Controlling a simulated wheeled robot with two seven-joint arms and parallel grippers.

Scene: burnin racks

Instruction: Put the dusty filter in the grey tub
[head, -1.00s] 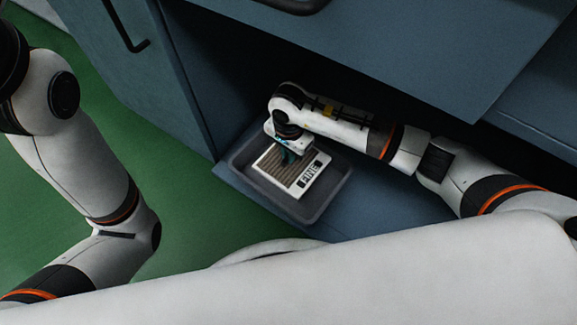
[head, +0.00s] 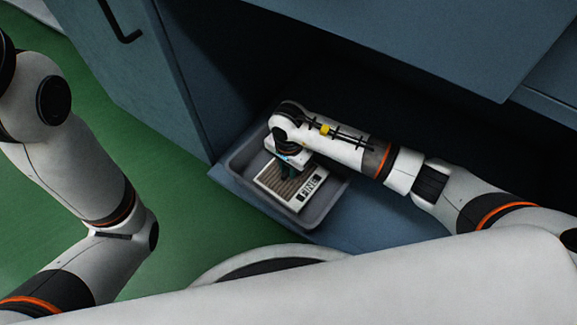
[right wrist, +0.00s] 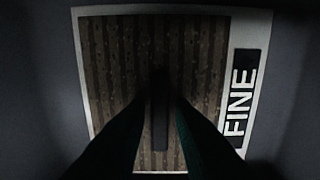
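The filter (head: 297,191) has brown, dirty-looking pleats, a pale frame and a dark label reading FINE. It lies inside the grey tub (head: 316,217). It also shows in the right wrist view (right wrist: 110,55), with a dark raised grip (right wrist: 160,125) in its middle. My right gripper (head: 287,172) is over the filter, its fingers on either side of the grip. In the right wrist view a gap shows between each finger and the grip, so the gripper looks open around it. My left gripper is out of the picture; only its arm shows at the left.
The tub stands at the front edge of a low blue shelf (head: 355,232) in a dark cabinet opening. A blue door with a black handle (head: 122,25) is at the left. An overhanging blue panel (head: 400,40) is above my right arm. Green floor (head: 185,225) is clear at the left.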

